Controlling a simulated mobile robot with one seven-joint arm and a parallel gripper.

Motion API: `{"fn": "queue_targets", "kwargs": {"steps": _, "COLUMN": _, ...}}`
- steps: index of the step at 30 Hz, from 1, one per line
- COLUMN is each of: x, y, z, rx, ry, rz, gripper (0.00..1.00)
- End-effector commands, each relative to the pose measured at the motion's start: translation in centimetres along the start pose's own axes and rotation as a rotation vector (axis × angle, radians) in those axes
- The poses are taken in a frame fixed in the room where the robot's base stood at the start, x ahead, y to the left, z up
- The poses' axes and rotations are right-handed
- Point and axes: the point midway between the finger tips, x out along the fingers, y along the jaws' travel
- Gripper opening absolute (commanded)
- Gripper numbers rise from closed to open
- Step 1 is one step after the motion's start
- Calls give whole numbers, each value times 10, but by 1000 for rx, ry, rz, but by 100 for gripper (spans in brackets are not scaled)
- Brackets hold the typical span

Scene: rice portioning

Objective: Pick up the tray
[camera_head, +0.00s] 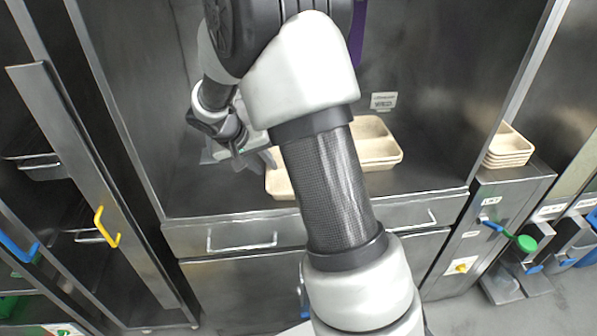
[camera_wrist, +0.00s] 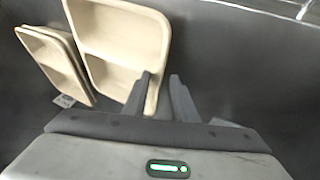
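A beige divided tray (camera_head: 279,185) lies on the steel counter, mostly hidden behind my arm in the head view. In the wrist view this tray (camera_wrist: 124,72) fills the upper middle. My gripper (camera_head: 262,160) is at the tray's left side in the head view. In the wrist view my gripper (camera_wrist: 160,86) has its two fingers apart, with the tray's near edge showing beside and partly behind the left finger. Whether the edge lies between the fingers or below them I cannot tell. Nothing is held.
More beige trays (camera_head: 381,154) lie to the right, seen as a small stack (camera_wrist: 50,62) in the wrist view. Another stack (camera_head: 508,150) stands on the right-hand cabinet. Steel walls enclose the counter (camera_head: 200,195) left, right and behind. The counter's left part is clear.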

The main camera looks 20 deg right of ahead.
Motion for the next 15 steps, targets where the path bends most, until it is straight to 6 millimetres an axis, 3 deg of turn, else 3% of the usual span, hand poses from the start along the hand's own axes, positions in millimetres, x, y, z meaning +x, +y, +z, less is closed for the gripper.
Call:
{"fn": "queue_targets", "kwargs": {"steps": 3, "x": 10, "y": 0, "z": 0, "rx": -1, "ry": 0, "rz": 1, "gripper": 25}}
{"fn": "queue_targets", "kwargs": {"steps": 10, "x": 11, "y": 0, "z": 0, "rx": -1, "ry": 1, "rz": 0, "gripper": 25}}
{"fn": "queue_targets", "kwargs": {"steps": 15, "x": 11, "y": 0, "z": 0, "rx": -1, "ry": 1, "rz": 0, "gripper": 0}}
